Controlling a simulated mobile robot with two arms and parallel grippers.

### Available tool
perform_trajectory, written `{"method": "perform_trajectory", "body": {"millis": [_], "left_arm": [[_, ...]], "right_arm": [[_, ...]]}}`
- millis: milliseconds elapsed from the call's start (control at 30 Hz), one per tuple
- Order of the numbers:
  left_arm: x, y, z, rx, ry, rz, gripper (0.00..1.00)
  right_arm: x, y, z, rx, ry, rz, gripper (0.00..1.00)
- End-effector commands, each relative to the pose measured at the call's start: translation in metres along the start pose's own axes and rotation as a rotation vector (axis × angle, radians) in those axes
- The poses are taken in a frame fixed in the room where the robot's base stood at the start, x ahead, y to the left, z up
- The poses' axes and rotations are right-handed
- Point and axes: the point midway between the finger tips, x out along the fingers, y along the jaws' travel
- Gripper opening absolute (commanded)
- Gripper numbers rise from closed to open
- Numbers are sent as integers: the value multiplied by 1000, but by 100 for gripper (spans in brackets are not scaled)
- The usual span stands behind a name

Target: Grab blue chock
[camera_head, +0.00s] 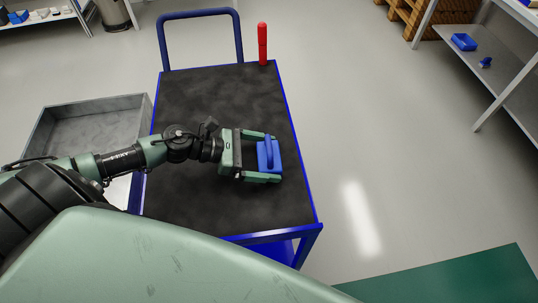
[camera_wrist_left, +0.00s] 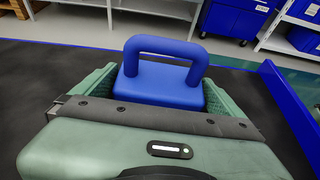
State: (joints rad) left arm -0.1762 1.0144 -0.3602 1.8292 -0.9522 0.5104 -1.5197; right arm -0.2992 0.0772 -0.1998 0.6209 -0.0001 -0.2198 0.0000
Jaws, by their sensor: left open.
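The blue chock (camera_head: 269,155) has a loop handle on top and sits on the black top of a blue cart (camera_head: 200,100), near its right edge. My left gripper (camera_head: 268,158) is open, with one green finger on each side of the chock. In the left wrist view the chock (camera_wrist_left: 162,88) stands between the two fingers, its handle upright. Whether the fingers touch it is hard to tell. My right gripper is not in view.
A red cylinder (camera_head: 263,44) stands at the cart's far right corner. The cart's blue push handle (camera_head: 200,14) rises at the far end. A grey bin (camera_head: 85,130) is left of the cart. Shelving (camera_head: 500,75) with blue items stands at right. The floor right of the cart is clear.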

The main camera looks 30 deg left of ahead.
Motion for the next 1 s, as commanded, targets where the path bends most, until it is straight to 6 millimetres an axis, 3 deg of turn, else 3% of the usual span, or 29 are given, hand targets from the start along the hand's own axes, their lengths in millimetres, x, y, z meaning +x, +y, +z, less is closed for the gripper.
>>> {"method": "perform_trajectory", "body": {"millis": [300,500,533,833,1000], "left_arm": [[5,0,0,1,1,0,100],[5,0,0,1,1,0,44],[5,0,1,1,0,0,41],[4,0,3,2,0,0,41],[-2,0,17,5,1,-1,41]], "right_arm": [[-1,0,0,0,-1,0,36],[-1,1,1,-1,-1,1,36],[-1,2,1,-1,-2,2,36],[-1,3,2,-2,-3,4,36],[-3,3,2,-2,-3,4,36]]}}
